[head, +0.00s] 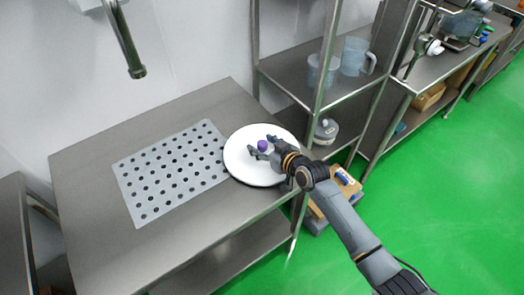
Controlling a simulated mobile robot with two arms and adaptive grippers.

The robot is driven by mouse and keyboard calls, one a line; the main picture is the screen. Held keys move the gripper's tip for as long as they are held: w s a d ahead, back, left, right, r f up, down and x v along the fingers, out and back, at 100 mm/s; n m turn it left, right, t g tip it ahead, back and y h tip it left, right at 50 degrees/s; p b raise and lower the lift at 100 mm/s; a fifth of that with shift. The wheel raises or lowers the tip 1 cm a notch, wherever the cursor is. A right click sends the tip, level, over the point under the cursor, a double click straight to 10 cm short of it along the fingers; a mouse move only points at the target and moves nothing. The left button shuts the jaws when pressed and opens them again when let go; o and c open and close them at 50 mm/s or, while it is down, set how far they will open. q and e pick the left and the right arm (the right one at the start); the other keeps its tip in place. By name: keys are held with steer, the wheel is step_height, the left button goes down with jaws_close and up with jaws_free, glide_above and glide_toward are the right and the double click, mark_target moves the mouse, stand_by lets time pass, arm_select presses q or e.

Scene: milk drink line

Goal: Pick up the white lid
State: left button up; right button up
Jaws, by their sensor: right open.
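The white lid (240,160) is a round white disc at the right end of the steel table, beside the perforated grey plate. A small purple knob (262,145) stands near its middle. My right gripper (261,149) comes in from the right, over the lid, with its open fingers at the purple knob. I cannot tell whether the fingers touch the knob. The gripper and wrist hide part of the lid's right side. My left gripper is not in view.
The perforated plate (172,170) lies on the steel table (90,160), whose front and left are bare. A tap (136,70) hangs above the back. A steel shelf (290,75) with clear jugs (354,56) stands behind the lid. Boxes (345,187) sit low behind my arm.

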steer(key=shift+w+a+f, duration=0.1)
steer(key=shift+w+a, duration=0.05)
steer(key=shift+w, duration=0.1)
steer(key=shift+c, duration=0.2)
jaws_close()
